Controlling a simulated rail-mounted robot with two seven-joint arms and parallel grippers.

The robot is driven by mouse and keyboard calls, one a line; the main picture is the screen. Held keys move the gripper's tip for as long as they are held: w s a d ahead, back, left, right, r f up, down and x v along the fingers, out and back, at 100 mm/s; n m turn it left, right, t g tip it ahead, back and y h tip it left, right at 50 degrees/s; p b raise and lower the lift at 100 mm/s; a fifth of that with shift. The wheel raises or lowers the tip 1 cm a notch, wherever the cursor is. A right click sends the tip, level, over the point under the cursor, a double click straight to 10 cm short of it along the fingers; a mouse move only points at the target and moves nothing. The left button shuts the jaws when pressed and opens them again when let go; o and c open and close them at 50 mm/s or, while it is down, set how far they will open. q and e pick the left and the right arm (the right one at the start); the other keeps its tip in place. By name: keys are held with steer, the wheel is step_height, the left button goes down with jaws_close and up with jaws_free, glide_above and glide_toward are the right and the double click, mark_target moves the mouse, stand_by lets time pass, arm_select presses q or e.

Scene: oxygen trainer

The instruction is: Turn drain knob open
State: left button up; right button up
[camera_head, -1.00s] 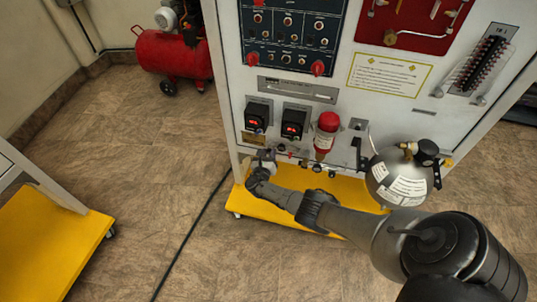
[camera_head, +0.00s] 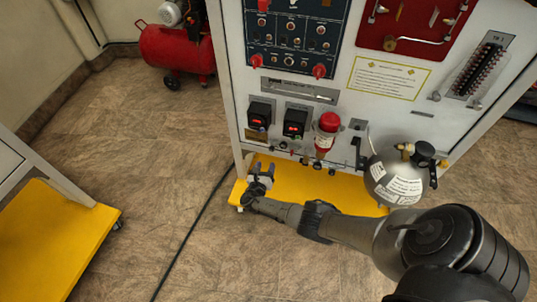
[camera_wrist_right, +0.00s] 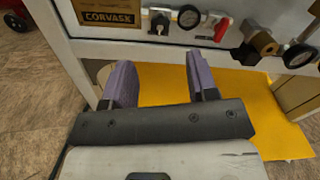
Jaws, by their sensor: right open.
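My right gripper (camera_head: 263,169) is in front of the lower left edge of the trainer panel, above its yellow base. In the right wrist view its two purple-grey fingers (camera_wrist_right: 160,74) are apart with nothing between them. Beyond the fingertips, along the panel's lower edge, are a black knob on a metal plate (camera_wrist_right: 158,24), a small gauge (camera_wrist_right: 189,17) and a red handle (camera_wrist_right: 222,28). I cannot tell which of these is the drain knob. The gripper touches none of them. My left gripper is not in view.
A brass fitting (camera_wrist_right: 261,43) and a second gauge (camera_wrist_right: 300,54) are further right. The yellow base (camera_head: 345,190) lies below. A black cable (camera_head: 203,215) runs across the floor.

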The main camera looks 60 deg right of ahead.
steer(key=p+v, duration=0.1)
steer(key=v, duration=0.4)
steer(key=shift+a, duration=0.15)
stand_by(0.4)
